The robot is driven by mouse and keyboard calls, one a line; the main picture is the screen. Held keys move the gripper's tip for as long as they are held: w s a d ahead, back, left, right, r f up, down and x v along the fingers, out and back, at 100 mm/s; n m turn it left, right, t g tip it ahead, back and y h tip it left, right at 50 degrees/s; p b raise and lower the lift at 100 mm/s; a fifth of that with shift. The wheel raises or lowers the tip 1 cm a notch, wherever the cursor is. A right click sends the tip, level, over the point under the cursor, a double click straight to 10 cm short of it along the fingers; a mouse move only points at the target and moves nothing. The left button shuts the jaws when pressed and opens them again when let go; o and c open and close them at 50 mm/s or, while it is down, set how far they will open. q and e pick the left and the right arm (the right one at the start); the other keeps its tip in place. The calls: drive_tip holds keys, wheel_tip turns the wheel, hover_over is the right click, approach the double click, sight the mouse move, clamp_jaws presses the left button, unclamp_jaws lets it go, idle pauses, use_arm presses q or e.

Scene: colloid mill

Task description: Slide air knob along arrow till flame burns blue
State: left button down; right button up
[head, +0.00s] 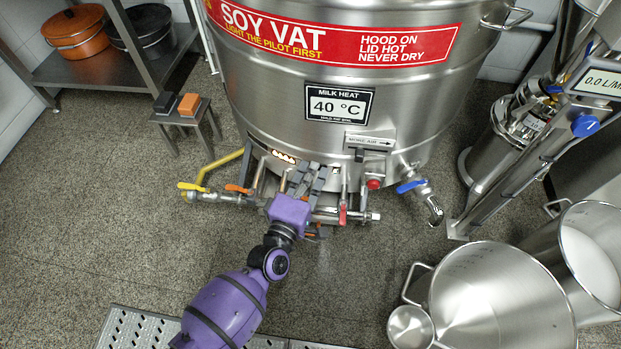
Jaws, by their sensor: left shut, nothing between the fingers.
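The soy vat (350,20) is a large steel drum. On its lower front, a "MORE AIR" plate (370,142) has an arrow pointing right. A small dark knob (360,155), which looks like the air knob, sits just under the plate, near its left half. The flame window (283,156) shows small orange-white flames, with no blue that I can see. My left gripper (318,172) is shut and empty in front of the vat's base, between the window and the knob, left of and below the knob. My right gripper is not in view.
Near my left gripper are a yellow-handled valve (193,186), a red-handled valve (343,214), a red button (374,184) and a blue-handled tap (411,187). Steel pots (490,300) stand at lower right.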

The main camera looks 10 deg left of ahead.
sight(359, 156)
use_arm(q)
drive_tip(key=b+x, duration=0.1)
drive_tip(key=x, duration=0.5)
drive_tip(key=shift+f, duration=0.15)
drive_tip(key=d, duration=0.2)
drive_tip(key=shift+s+d, duration=0.15)
drive_tip(key=shift+d, duration=0.1)
drive_tip(key=shift+d+b, duration=0.3)
drive_tip(key=shift+d, duration=0.4)
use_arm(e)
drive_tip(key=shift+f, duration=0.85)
